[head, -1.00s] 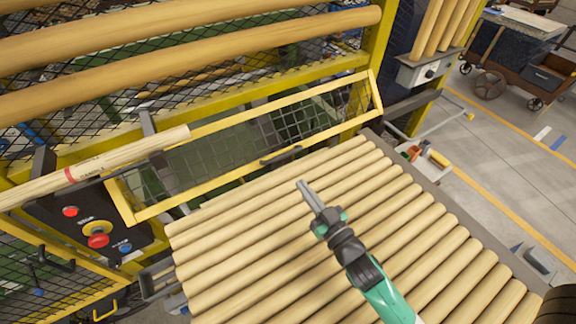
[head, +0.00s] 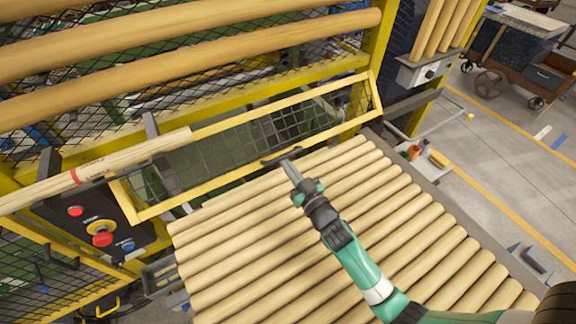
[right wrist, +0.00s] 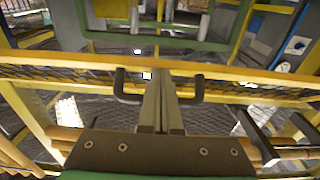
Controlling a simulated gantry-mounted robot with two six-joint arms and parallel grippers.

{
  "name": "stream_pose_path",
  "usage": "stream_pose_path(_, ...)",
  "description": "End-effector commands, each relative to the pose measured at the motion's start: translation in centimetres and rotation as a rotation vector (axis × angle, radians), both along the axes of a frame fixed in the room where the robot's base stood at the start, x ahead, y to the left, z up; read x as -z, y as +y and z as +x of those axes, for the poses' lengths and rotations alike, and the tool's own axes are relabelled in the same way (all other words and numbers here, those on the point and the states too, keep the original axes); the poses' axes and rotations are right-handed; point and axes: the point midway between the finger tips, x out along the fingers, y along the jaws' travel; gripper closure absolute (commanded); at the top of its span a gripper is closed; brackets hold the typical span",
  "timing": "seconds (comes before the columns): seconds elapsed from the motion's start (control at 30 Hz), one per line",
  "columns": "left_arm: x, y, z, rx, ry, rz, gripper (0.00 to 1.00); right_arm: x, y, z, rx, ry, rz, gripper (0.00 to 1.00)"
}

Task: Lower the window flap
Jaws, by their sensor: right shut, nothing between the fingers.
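The window flap (head: 208,127) is a yellow-framed panel with dark mesh, hinged in the yellow machine guard and tilted out over the wooden rods. Its dark handle (head: 281,157) sits on the lower frame bar. My right gripper (head: 286,163) is shut and empty, with its fingertips at the handle in the head view. In the right wrist view the shut fingers (right wrist: 158,95) point at the yellow bar, between the two posts of the handle (right wrist: 122,88). Whether they touch the handle is unclear. My left gripper is not in view.
A row of wooden rods (head: 300,230) lies below the flap, under my right arm. A long pole with a red band (head: 95,168) crosses the left side. A control panel with a red stop button (head: 102,239) is at lower left. Thick wooden poles (head: 180,55) span the top.

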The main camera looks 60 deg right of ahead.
Motion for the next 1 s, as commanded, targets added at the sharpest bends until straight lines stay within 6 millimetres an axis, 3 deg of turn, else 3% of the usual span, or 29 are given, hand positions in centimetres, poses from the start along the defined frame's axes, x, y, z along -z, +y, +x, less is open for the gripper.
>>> stream_pose_path(0.03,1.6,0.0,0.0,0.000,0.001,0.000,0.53,1.4,-0.3,0.5,0.001,-0.001,0.002,1.00)
stream_pose_path(0.2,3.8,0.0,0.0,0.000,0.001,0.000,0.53,2.9,-1.0,2.1,0.002,0.000,0.001,1.00)
stream_pose_path(0.67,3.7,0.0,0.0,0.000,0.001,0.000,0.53,2.7,-1.0,2.2,0.001,0.001,0.002,1.00)
stream_pose_path(0.77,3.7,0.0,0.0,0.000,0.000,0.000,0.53,2.9,-0.6,1.3,0.001,0.003,0.001,1.00)
stream_pose_path(1.0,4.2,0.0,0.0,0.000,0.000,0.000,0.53,3.4,1.6,-3.7,0.000,0.003,0.003,1.00)
